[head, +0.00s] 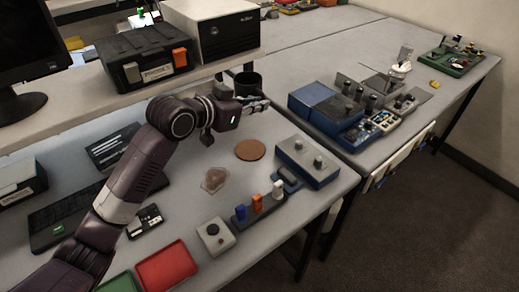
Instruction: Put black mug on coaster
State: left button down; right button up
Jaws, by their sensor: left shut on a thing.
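The black mug (247,82) stands upright at the back of the near table, just right of the raised shelf. My left gripper (258,104) reaches in from the left and is shut on the mug at its near side. The fingers cover the mug's lower part, so I cannot tell whether its base touches the table. The round brown coaster (250,150) lies flat on the table, nearer to me than the mug, and is bare. My right gripper is not in view.
A blue-grey control box (308,160) stands right of the coaster. A clear pinkish object (215,180) lies to its lower left. A rack with coloured pegs (257,203), a grey button box (214,237) and a red tray (167,268) are nearer. The shelf (90,112) bounds the left.

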pick_arm(q)
notch_tip(320, 180, down, 17)
jog(key=shift+r+p, duration=0.15)
jog(key=shift+p, duration=0.9)
jog(key=shift+f, duration=0.2)
jog(key=shift+f, duration=0.15)
jog(key=c, duration=2.1)
grip_release()
